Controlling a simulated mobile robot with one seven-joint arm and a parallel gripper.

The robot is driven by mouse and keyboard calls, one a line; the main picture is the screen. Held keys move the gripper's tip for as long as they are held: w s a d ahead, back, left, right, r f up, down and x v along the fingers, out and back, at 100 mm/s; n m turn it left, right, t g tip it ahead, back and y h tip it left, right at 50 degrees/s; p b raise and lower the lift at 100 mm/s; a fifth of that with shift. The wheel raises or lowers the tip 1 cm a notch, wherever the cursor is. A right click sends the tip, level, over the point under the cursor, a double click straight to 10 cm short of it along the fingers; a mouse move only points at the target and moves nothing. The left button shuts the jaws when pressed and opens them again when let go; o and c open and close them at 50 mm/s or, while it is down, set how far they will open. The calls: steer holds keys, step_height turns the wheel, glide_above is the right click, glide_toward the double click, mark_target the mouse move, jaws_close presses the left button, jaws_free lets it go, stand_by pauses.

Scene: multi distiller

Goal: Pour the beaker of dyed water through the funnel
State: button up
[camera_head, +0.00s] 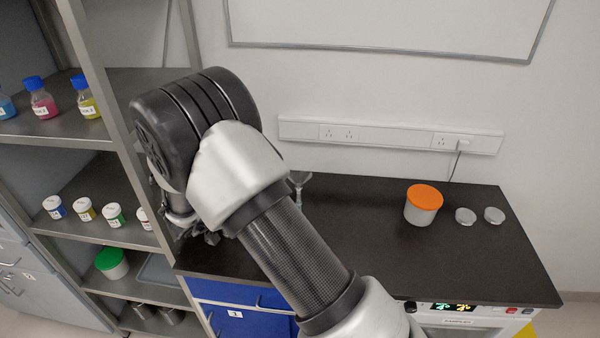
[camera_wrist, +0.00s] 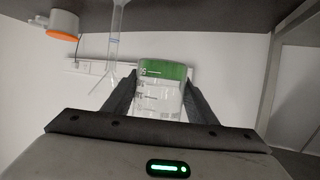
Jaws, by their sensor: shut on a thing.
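The wrist view is upside down, with the dark worktop at the top. There my gripper (camera_wrist: 158,100) is shut around a clear beaker (camera_wrist: 158,98) with graduation marks. Green dyed water (camera_wrist: 162,70) sits in the beaker's base end, which is at the top of that picture. A clear glass funnel (camera_wrist: 103,84) on a narrow vessel stands on the worktop, apart from the beaker, to its left in that view. In the head view, its glass top (camera_head: 299,178) shows just right of my arm. There my gripper (camera_head: 205,236) is mostly hidden behind my wrist, and the beaker cannot be seen.
A white jar with an orange lid (camera_head: 423,204) and two small round dishes (camera_head: 465,216) stand on the dark worktop (camera_head: 370,235). A metal shelf (camera_head: 75,207) with bottles and jars is close to my gripper's left. The worktop's middle is clear.

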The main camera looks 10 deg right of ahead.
steer(key=shift+d+r, duration=0.15)
steer(key=shift+d+r+m+y, duration=0.15)
steer(key=shift+d+m+y, duration=0.15)
steer(key=shift+m+y, duration=0.3)
steer(key=shift+d+b, duration=0.1)
steer(key=shift+b, duration=0.45)
steer(key=shift+d+m+g+y+b, duration=0.3)
steer(key=shift+m+y+b, duration=0.2)
steer(key=shift+y+b, duration=0.45)
steer(key=shift+m+y, duration=0.5)
steer(key=shift+y, duration=0.15)
steer(key=r+p, duration=0.1)
steer(key=r, duration=0.1)
steer(key=d+r, duration=0.1)
steer(key=r, duration=0.2)
steer(key=r+p, duration=0.1)
steer(key=r, duration=0.2)
steer(key=shift+s+d+r+p, duration=0.15)
steer(key=shift+r+p, duration=0.05)
steer(key=shift+p, duration=0.15)
steer(key=y, duration=0.1)
steer(key=m+y, duration=0.1)
steer(key=shift+d+r+m+y, duration=0.1)
steer(key=shift+d+m+y, duration=0.2)
